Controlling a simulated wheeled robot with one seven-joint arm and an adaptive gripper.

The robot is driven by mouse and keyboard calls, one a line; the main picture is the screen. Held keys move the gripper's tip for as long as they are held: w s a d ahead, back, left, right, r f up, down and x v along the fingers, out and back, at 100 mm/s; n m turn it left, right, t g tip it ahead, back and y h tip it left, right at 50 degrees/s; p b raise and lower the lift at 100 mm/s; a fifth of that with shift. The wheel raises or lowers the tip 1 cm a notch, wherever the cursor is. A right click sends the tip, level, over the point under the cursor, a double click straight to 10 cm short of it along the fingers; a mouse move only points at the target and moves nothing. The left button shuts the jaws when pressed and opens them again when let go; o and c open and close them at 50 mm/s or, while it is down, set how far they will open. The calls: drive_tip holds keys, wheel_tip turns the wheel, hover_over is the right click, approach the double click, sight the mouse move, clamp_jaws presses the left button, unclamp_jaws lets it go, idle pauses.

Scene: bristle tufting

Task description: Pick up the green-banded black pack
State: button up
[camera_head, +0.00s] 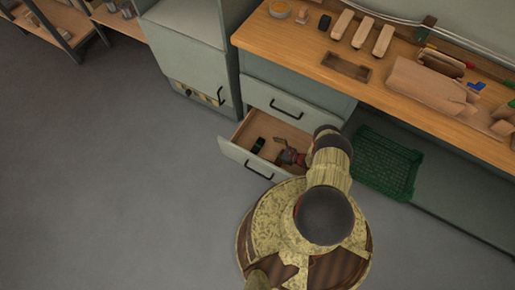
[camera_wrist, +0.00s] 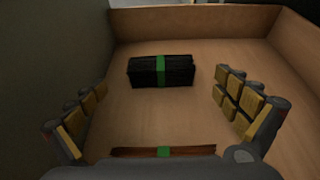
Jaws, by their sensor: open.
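The green-banded black pack (camera_wrist: 147,71) lies flat on the floor of an open drawer, a dark bundle with a green band round its middle. In the head view it shows as a small dark shape (camera_head: 258,145) on the left side of the drawer (camera_head: 233,153). My gripper (camera_wrist: 163,118) is open and empty inside the drawer, its yellow-padded fingers spread wide to left and right. The pack lies beyond the fingertips, between their lines and apart from both. In the head view my gripper (camera_head: 287,153) is to the right of the pack, partly hidden by my arm.
A reddish-brown pack with a green band (camera_wrist: 133,152) lies close to my palm in the drawer. Wooden drawer walls (camera_wrist: 200,22) enclose the space. A green crate (camera_head: 385,165) stands right of the drawer, below a wooden workbench (camera_head: 300,50) with several items. Grey floor is clear at left.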

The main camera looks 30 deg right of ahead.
sight(258, 145)
drive_tip(key=b+x, duration=0.2)
drive_tip(key=x, duration=0.3)
drive_tip(key=shift+w+a+f, duration=0.1)
drive_tip(key=shift+w+f, duration=0.05)
drive_tip(key=shift+w+a, duration=0.15)
drive_tip(key=shift+w, duration=0.2)
drive_tip(key=shift+c, duration=1.2)
drive_tip(key=c, duration=0.7)
drive_tip(key=shift+c, duration=0.6)
